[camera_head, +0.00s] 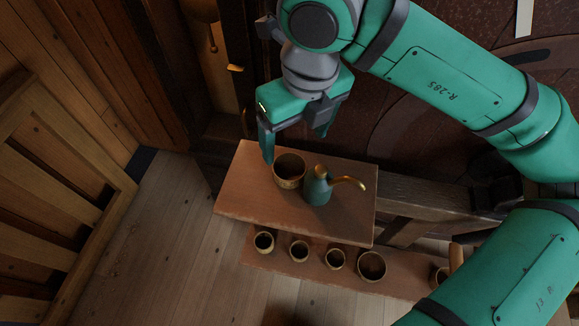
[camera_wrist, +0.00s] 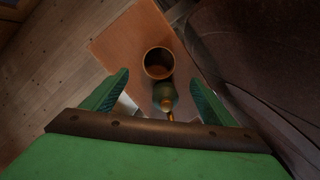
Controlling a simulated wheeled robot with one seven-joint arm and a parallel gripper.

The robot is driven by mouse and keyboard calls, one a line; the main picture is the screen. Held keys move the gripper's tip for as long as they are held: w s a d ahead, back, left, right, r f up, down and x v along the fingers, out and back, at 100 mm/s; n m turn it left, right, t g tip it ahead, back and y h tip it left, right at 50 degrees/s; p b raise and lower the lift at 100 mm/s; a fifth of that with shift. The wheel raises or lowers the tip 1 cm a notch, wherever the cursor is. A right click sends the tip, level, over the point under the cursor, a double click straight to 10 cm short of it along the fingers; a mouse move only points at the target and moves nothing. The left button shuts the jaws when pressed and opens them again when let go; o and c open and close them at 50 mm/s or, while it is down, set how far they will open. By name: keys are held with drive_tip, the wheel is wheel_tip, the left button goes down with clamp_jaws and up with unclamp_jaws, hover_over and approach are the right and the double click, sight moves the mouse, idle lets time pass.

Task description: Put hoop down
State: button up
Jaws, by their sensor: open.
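My gripper (camera_head: 296,142) is open and empty above the upper wooden shelf board (camera_head: 245,190). In the wrist view my gripper (camera_wrist: 160,80) shows two fingers spread wide with nothing held between them. A round brown, open-topped vessel (camera_head: 289,183) with a lighter rim stands upright on the board, below the fingers. It also shows in the wrist view (camera_wrist: 158,71), just beyond the fingertips. I cannot make out a separate hoop in either view.
A green can (camera_head: 318,188) with a brass spout stands right beside the vessel; the can also shows between the fingers in the wrist view (camera_wrist: 164,96). Several small pots (camera_head: 299,251) line a lower board (camera_head: 262,256). The upper board's left part is bare. A slatted wooden panel (camera_head: 75,190) stands left.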

drive_tip(key=f, duration=0.3)
drive_tip(key=w+f, duration=0.1)
drive_tip(key=f, duration=0.2)
drive_tip(key=a+f, duration=0.1)
drive_tip(key=f, duration=0.3)
drive_tip(key=shift+w, duration=0.2)
drive_tip(key=shift+c, duration=0.2)
drive_tip(key=c, duration=1.1)
drive_tip(key=shift+r, duration=0.15)
drive_tip(key=shift+c, duration=0.3)
